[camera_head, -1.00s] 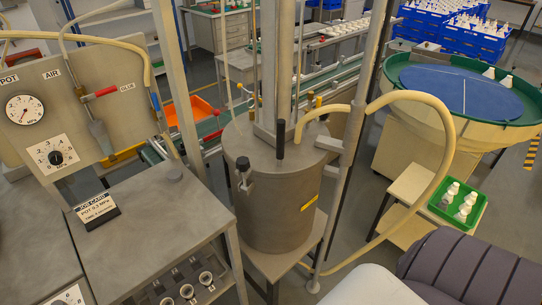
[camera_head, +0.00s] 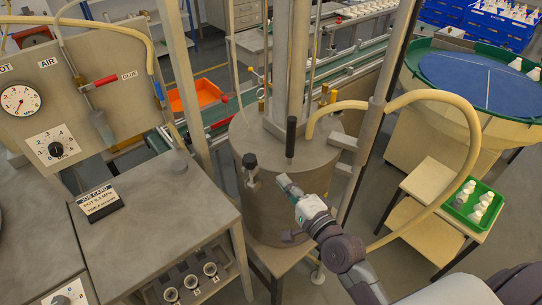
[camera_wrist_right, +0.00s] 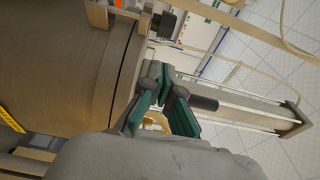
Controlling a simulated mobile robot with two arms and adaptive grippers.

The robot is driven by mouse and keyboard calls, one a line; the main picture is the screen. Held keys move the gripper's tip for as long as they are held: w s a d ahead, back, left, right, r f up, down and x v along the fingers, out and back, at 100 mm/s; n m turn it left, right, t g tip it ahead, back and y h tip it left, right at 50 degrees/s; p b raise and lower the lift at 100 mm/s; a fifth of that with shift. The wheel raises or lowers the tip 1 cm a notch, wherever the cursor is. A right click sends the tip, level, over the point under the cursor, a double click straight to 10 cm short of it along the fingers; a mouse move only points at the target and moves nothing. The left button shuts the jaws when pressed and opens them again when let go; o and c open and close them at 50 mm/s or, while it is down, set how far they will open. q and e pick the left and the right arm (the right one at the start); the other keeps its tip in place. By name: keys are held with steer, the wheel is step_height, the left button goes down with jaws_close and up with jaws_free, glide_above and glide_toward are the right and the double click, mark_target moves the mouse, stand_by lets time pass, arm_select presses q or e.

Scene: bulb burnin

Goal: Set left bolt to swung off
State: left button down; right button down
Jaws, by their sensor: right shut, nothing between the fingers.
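The glue pot (camera_head: 272,215) is a grey-brown metal drum with a lid (camera_head: 310,150). The left bolt (camera_head: 250,165), with a black knob, stands about upright at the lid's left front edge. In the right wrist view a black knob (camera_wrist_right: 166,22), seemingly the same bolt, shows beside the lid rim. My right gripper (camera_head: 283,181) is in front of the pot, right of the bolt and apart from it. Its fingers (camera_wrist_right: 166,84) are shut and empty. My left gripper is not in view.
A black upright handle (camera_head: 291,137) rises from the lid close behind my right gripper. A cream hose (camera_head: 430,97) loops right of the pot. A grey bench (camera_head: 150,225) with a job card (camera_head: 99,202) stands at left. A green tray (camera_head: 473,206) sits on a stand at right.

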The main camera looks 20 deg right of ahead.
mark_target(260, 164)
steer(key=p+x, duration=0.2)
steer(key=x, duration=0.8)
steer(key=shift+a+f, duration=0.1)
stand_by(0.4)
steer(key=shift+s+a+f+n+t+b, duration=0.1)
steer(key=shift+s+a+n+t+b, duration=0.4)
steer(key=shift+n+b, duration=0.5)
steer(key=s+a+f+n+g+y+b, duration=0.1)
steer(key=s+a+f+n+y+b, duration=0.2)
steer(key=n+b, duration=0.6)
steer(key=s+a+f+n+g+y+b, duration=0.1)
steer(key=s+a+f+n+y+b, duration=0.3)
steer(key=n+y+b, duration=0.5)
steer(key=shift+a+f+n+g+y, duration=0.35)
steer(key=shift+a+f+n, duration=0.95)
steer(key=shift+n, duration=3.1)
